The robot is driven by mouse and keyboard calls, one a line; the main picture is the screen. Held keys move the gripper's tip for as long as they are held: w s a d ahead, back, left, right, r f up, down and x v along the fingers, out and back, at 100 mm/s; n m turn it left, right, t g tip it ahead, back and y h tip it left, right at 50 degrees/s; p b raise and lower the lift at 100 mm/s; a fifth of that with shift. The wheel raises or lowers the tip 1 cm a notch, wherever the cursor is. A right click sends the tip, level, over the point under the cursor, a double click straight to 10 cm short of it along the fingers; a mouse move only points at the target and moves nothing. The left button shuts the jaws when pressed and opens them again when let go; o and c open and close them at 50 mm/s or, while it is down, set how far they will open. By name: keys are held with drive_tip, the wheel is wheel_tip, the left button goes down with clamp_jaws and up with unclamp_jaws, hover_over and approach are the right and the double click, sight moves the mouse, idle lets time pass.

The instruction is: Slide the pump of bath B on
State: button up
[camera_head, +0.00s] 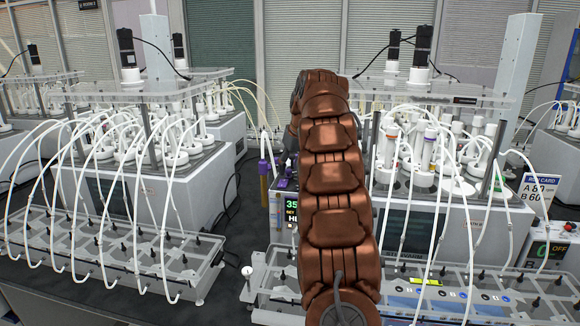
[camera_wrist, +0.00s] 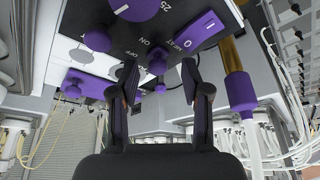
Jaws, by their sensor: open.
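A purple knob (camera_wrist: 157,62) stands out near the "ON" lettering, between the fingertips of my gripper (camera_wrist: 159,76). The fingers are apart, and I see no clear contact with the knob. Another purple knob (camera_wrist: 98,40) is to the left, and a purple plate (camera_wrist: 201,32) is to the right. Which one is the pump slide, and its position, I cannot tell. In the head view, my arm hides most of the panel and my gripper. The bath's display (camera_head: 291,208) shows beside the arm.
A brass rod with a purple sleeve (camera_wrist: 240,92) stands close right of my gripper in the wrist view. In the head view, another bath (camera_head: 150,190) with white tubes is at left. Tube racks (camera_head: 110,262) line the front. A run card (camera_head: 540,190) reads A 80, B 60.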

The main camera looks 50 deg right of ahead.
drive_tip(key=shift+v, duration=2.35)
drive_tip(key=shift+s+a+r, duration=0.1)
drive_tip(key=shift+s+a, duration=0.05)
drive_tip(key=shift+s, duration=0.7)
drive_tip(key=shift+s+a, duration=0.2)
drive_tip(key=shift+s, duration=0.6)
drive_tip(key=s+a, duration=0.2)
drive_tip(key=s, duration=0.6)
drive_tip(key=shift+s+a, duration=0.15)
drive_tip(key=shift+s, duration=0.05)
